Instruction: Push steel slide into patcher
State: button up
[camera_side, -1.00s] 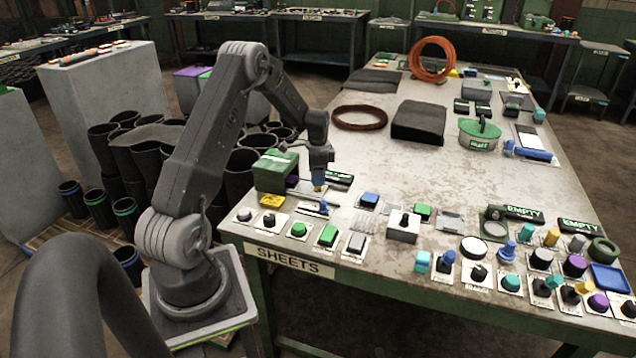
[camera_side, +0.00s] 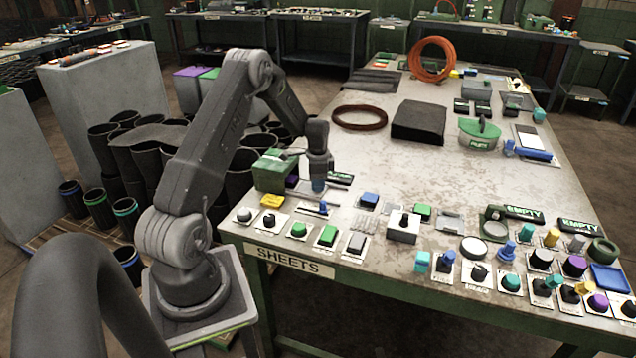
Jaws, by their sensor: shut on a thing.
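The patcher looks to be the green box (camera_side: 273,173) at the table's near left corner. My gripper (camera_side: 318,188) points down just right of it, low over the tabletop. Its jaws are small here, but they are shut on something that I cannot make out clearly. A thin pale metal strip (camera_side: 298,203) lies in front of the box, near the gripper. It may be the steel slide, but its ends and its contact with the box or jaws cannot be told.
A blue knob (camera_side: 323,208) stands just in front of the gripper. A yellow block (camera_side: 272,201) and rows of buttons, such as a green one (camera_side: 327,235), line the near edge. A dark red coil (camera_side: 360,117) lies behind. The table's middle is mostly clear.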

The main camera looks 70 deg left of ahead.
aim_at(308, 187)
grip_shut()
jog(key=shift+s+a, duration=1.25)
jog(key=shift+a, duration=0.05)
jog(key=o, duration=0.7)
grip_release()
jog(key=shift+o, duration=0.3)
notch_tip(308, 187, up, 14)
jog(key=shift+d, duration=0.1)
